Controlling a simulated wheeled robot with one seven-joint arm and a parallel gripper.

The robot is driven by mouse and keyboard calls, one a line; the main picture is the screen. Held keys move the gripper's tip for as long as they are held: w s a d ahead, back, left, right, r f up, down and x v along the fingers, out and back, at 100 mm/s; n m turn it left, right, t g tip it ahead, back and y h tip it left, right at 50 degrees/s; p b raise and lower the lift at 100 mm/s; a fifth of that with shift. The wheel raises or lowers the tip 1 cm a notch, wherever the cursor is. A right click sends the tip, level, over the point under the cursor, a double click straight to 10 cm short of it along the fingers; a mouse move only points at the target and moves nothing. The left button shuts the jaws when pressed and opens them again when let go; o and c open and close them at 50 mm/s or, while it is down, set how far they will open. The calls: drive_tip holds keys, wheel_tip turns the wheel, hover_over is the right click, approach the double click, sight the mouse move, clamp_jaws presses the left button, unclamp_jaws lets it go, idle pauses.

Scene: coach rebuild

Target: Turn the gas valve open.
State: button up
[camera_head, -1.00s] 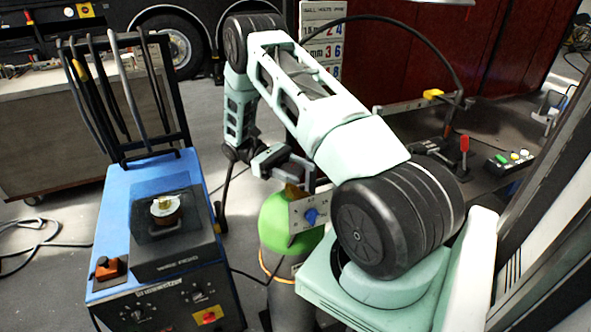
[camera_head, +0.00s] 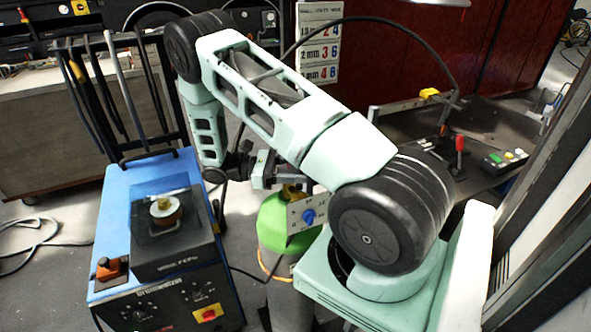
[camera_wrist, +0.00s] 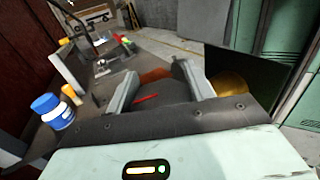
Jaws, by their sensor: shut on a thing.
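The gas cylinder (camera_head: 272,228) with a green top stands between the blue welding machine and my arm's base. Its yellow, brass-like valve top (camera_head: 291,192) sits just above a pale plate (camera_head: 297,214) with a blue knob (camera_head: 308,216). My gripper (camera_head: 280,174) is at the valve top, partly hidden by my arm. In the wrist view my gripper (camera_wrist: 160,92) has both fingers around a dark, rounded piece with a red mark, which appears to be the valve handle (camera_wrist: 165,92). A yellow rounded part (camera_wrist: 230,84) shows right of the fingers.
The blue welding machine (camera_head: 106,246) stands left of the cylinder, with upright cables and rods behind it. A dark bench (camera_head: 490,185) with a red lever and a button box is at right. In the wrist view a blue-and-white container (camera_wrist: 52,112) stands at left.

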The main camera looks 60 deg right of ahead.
idle(0.3)
drive_tip(key=o, duration=1)
drive_tip(key=shift+w, duration=0.1)
drive_tip(key=shift+b+v, duration=2.5)
drive_tip(key=shift+v, duration=6.15)
